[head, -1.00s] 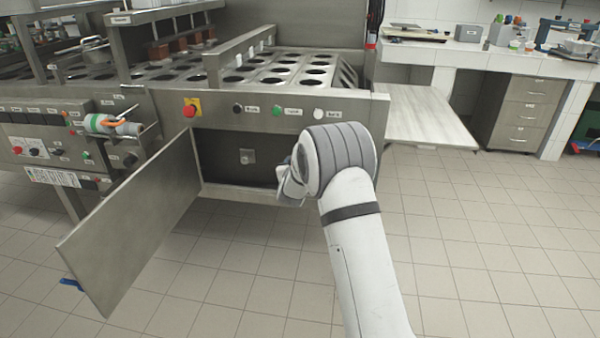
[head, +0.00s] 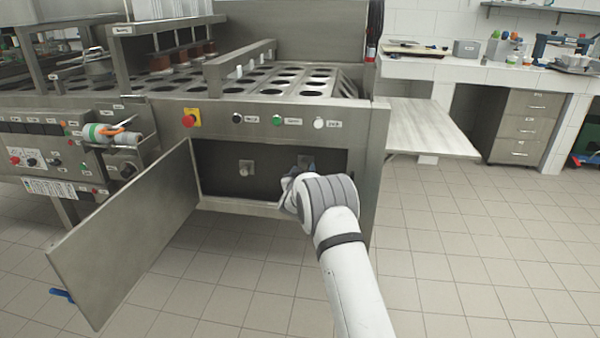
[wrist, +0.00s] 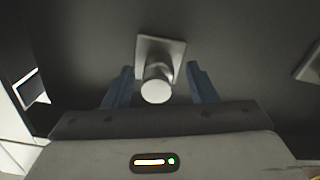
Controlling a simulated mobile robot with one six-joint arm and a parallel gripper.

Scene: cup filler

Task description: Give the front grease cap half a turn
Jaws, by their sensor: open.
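Two grease caps on square metal plates sit on the dark back wall of an open compartment in the machine's front. The right cap's plate (head: 304,160) is partly hidden by my gripper (head: 305,170). In the wrist view a round silver cap (wrist: 156,90) points at my gripper (wrist: 161,68). Its blue fingers are open, one on each side of the cap, with gaps showing. The second plate (wrist: 309,66) is cut off at the right edge. I cannot tell which cap is called the front one.
The compartment door (head: 125,235) hangs open at the left. A red and yellow emergency stop (head: 191,117) and several buttons sit above the opening. A pale side shelf (head: 430,125) juts out at the right. The tiled floor in front is clear.

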